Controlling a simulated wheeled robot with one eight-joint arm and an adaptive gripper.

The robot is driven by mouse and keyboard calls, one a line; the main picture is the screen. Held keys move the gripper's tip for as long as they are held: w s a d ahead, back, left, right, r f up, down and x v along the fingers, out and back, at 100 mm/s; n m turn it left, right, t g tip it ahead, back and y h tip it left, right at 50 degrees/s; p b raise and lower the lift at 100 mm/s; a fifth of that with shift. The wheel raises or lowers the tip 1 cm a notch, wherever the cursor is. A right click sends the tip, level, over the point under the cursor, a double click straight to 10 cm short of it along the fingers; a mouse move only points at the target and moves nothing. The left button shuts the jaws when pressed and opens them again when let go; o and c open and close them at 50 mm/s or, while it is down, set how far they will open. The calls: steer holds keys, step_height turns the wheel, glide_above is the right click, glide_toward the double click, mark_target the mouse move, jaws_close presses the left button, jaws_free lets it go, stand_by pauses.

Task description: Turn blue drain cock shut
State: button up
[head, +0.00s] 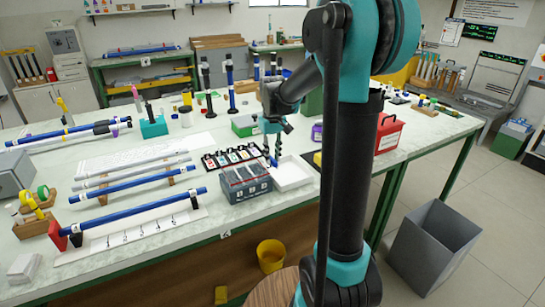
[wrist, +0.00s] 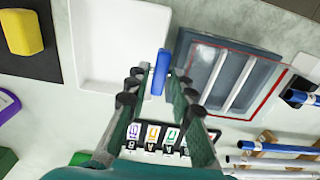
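The blue drain cock (wrist: 160,72) shows in the wrist view as an upright blue bar beside the grey tank (wrist: 207,80). In the head view the tank (head: 246,192) stands near the front edge of the bench, with the cock (head: 273,163) small at its right end. My gripper (wrist: 157,84) points down over the cock, its two fingers apart with the blue bar between their tips in the picture. The right fingertip looks close to the bar; I cannot tell if it touches. In the head view my gripper (head: 271,150) is small above the cock.
A white tray (wrist: 108,45) lies beside the tank, opposite its rod-filled inside. A rack of coloured labelled cards (head: 230,157) stands behind the tank. A red box (head: 389,134) stands right of my arm.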

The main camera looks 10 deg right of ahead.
mark_target(272, 159)
step_height(272, 159, up, 12)
steer(key=shift+f, duration=0.15)
stand_by(0.4)
steer(key=s+d+f+m+t, duration=0.1)
steer(key=s+d+f+t, duration=0.1)
steer(key=s+f, duration=0.8)
steer(key=s+d+f+m+t, duration=0.2)
steer(key=s+f, duration=0.9)
steer(key=s, duration=0.1)
steer(key=shift+s+d+f, duration=0.15)
steer(key=shift+s+d, duration=0.15)
steer(key=shift+s, duration=0.05)
